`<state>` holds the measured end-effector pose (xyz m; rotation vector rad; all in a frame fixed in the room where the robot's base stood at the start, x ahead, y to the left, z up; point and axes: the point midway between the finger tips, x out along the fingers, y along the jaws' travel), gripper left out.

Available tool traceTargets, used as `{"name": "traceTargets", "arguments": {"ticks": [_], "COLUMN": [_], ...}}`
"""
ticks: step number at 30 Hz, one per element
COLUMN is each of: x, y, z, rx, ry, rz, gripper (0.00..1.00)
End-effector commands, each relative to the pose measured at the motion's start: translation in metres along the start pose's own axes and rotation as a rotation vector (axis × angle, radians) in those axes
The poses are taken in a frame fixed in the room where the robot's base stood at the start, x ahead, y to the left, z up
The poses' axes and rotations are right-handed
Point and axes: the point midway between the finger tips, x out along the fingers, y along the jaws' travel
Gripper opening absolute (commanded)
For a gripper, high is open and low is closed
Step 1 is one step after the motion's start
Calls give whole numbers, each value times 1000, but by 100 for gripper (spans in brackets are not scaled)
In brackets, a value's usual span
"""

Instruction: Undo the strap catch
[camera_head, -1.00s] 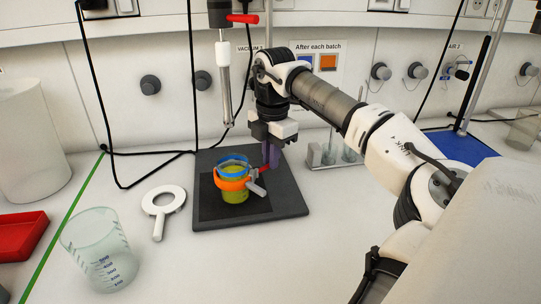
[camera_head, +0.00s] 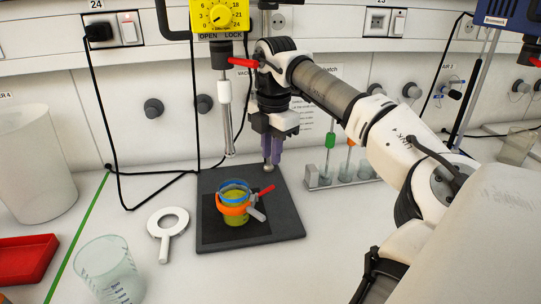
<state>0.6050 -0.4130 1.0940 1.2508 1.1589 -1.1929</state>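A cup of yellow-green juice (camera_head: 238,220) with a blue ring (camera_head: 235,186) at its top stands on the dark pad. An orange strap (camera_head: 233,209) goes around the cup. On its right side are a red lever (camera_head: 265,190), sticking out up and to the right, and a grey lever (camera_head: 257,214), pointing down and to the right. My gripper (camera_head: 272,160), with purple fingers, hangs above and behind the red lever, apart from it. The fingers look a little apart, with nothing held between them. The catch's fine detail is too small to tell.
A dark base plate (camera_head: 285,225) lies under the cup. A stirrer rod (camera_head: 226,120) hangs at its back left. A white ring-headed tool (camera_head: 167,230), a glass beaker (camera_head: 108,270) and a red tray (camera_head: 25,260) are to the left. A tube rack (camera_head: 345,178) stands back right.

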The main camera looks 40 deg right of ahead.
Motion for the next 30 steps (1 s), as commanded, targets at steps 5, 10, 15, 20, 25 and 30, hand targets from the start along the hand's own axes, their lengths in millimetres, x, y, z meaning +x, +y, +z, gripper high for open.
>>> {"name": "traceTargets", "arguments": {"ticks": [5, 10, 15, 20, 25, 30], "x": [-40, -51, -50, -50, -50, -50], "y": [0, 0, 0, 0, 0, 0], "z": [0, 0, 0, 0, 0, 0], "rx": [1, 0, 0, 0, 0, 0], "ry": [-1, -1, 0, 0, 0, 0], "rz": [0, 0, 0, 0, 0, 0], "gripper": [19, 19, 19, 19, 19, 19]}}
